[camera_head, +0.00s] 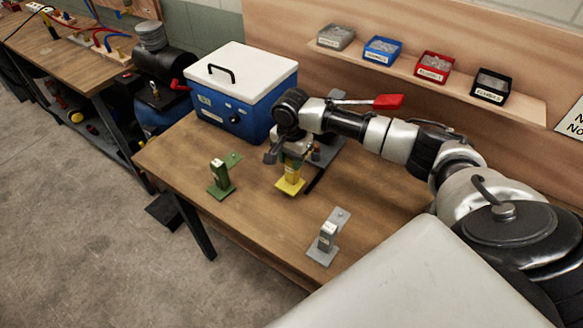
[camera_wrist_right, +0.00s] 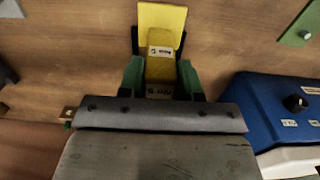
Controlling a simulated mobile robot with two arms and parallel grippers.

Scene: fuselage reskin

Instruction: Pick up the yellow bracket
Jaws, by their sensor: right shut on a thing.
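The yellow bracket (camera_head: 289,185) is at the middle of the wooden table in the head view, with its flat foot low at or just above the tabletop. In the right wrist view the yellow bracket (camera_wrist_right: 161,50) sits between the green-padded fingers, with a small printed label on its block. My right gripper (camera_head: 291,158) is shut on the bracket from above; it also shows in the right wrist view (camera_wrist_right: 161,80). The gripper hides the bracket's upper part in the head view. I cannot tell if its foot touches the table. My left gripper is not in view.
A green bracket (camera_head: 221,180) stands left of the yellow one, and a grey bracket (camera_head: 326,240) stands nearer the front. A blue box with white lid (camera_head: 240,95) is behind. A shelf (camera_head: 440,83) holds small bins. Bare tabletop (camera_head: 260,215) lies between the brackets.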

